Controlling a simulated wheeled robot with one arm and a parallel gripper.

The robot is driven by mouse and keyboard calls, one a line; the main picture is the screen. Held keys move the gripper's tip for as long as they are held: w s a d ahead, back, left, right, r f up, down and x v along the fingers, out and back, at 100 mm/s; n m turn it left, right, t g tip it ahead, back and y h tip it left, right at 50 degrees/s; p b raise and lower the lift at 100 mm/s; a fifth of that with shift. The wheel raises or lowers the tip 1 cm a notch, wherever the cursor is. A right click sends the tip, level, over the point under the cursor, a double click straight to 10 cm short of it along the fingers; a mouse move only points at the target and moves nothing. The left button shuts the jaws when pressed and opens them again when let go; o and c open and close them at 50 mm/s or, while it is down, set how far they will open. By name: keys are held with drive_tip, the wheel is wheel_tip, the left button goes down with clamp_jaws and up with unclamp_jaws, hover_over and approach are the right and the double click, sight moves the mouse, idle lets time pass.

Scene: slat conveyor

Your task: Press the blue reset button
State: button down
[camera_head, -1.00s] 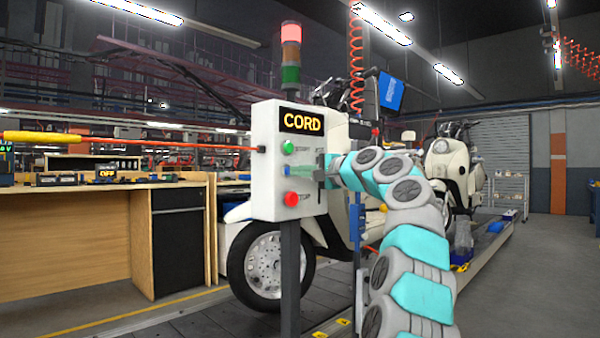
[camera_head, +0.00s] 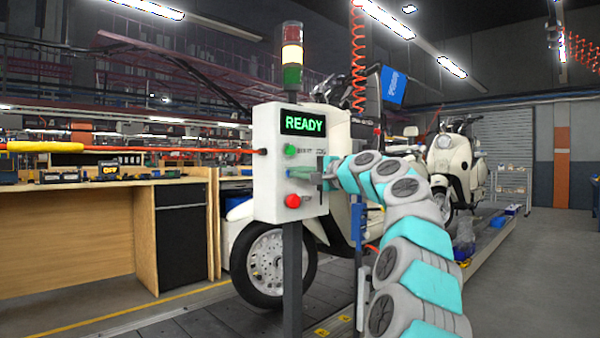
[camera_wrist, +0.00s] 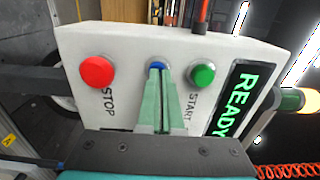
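The white control box (camera_head: 265,200) stands on a post and its display (camera_head: 303,123) reads READY in green. In the wrist view the blue button (camera_wrist: 158,65) sits between the red STOP button (camera_wrist: 97,71) and the green START button (camera_wrist: 202,75). My gripper (camera_wrist: 159,74) has its green fingers together, with their tips at the blue button, seemingly touching it. How far the button is pushed in is hidden by the fingertips. In the head view my gripper (camera_head: 293,173) reaches the box face from the right and covers the blue button.
A signal tower (camera_head: 292,55) on the box shows its middle lamp lit. An orange cord with a yellow sleeve (camera_head: 60,147) runs to the box's left side. Cream scooters (camera_head: 452,165) stand behind on the conveyor. A wooden workbench (camera_head: 75,220) is at left.

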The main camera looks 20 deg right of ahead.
drive_tip(key=v, duration=1.4)
drive_tip(key=shift+b, duration=0.4)
drive_tip(key=shift+a, duration=0.1)
drive_tip(key=s+a+f+n+g+y, duration=0.1)
drive_tip(key=a+f+n+g, duration=0.3)
drive_tip(key=a, duration=0.5)
drive_tip(key=s+a+f+n+g+y, duration=0.15)
drive_tip(key=a+f, duration=0.35)
drive_tip(key=a, duration=0.5)
drive_tip(key=s+a+f+n+g+h+p, duration=0.25)
drive_tip(key=s+a+f+g, duration=0.35)
drive_tip(key=a+f, duration=0.5)
drive_tip(key=s+a+f+n+g+h, duration=0.1)
drive_tip(key=s+f+n+g+h, duration=0.25)
drive_tip(key=s+f, duration=1.35)
drive_tip(key=s+d+f+n+g+h, duration=0.1)
drive_tip(key=s+d+f+g, duration=0.1)
drive_tip(key=s+f, duration=0.3)
drive_tip(key=s+d+f+n+g+h, duration=0.1)
drive_tip(key=s+d+f, duration=0.3)
drive_tip(key=s, duration=0.6)
drive_tip(key=shift+f+g+h, duration=0.35)
drive_tip(key=shift+f+g, duration=0.05)
drive_tip(key=shift+f, duration=0.5)
